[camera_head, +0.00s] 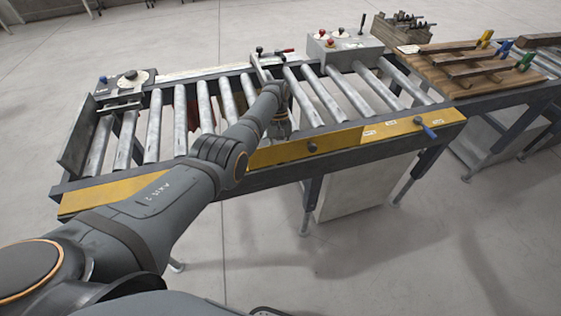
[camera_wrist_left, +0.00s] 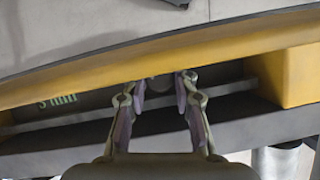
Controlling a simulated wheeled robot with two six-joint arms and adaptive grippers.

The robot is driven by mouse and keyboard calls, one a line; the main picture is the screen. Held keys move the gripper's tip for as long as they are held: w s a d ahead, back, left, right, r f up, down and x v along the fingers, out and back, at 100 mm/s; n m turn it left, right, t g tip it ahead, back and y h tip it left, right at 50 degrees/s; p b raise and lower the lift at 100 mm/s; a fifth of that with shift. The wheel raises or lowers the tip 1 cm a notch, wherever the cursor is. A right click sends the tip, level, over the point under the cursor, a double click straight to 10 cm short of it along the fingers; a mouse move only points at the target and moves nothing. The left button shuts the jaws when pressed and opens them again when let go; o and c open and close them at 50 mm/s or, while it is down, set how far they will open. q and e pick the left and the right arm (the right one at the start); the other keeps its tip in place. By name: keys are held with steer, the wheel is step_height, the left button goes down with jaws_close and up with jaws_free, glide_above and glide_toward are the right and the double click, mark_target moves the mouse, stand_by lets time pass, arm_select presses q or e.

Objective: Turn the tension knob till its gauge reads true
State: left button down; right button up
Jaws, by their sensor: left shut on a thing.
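My left gripper (camera_head: 279,130) is at the front rail of the roller conveyor, reached over by my left arm. I cannot make out a gauge reading. My right gripper is in neither view.
A grey control box (camera_head: 345,47) stands behind the rollers. A wooden board (camera_head: 460,68) with clamps lies at the right. The floor in front is clear.

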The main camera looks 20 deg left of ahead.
arm_select(q)
steer(key=shift+m+b, duration=0.3)
steer(key=shift+m, duration=0.2)
steer(key=c, duration=1.1)
jaws_free()
steer(key=shift+o, duration=0.2)
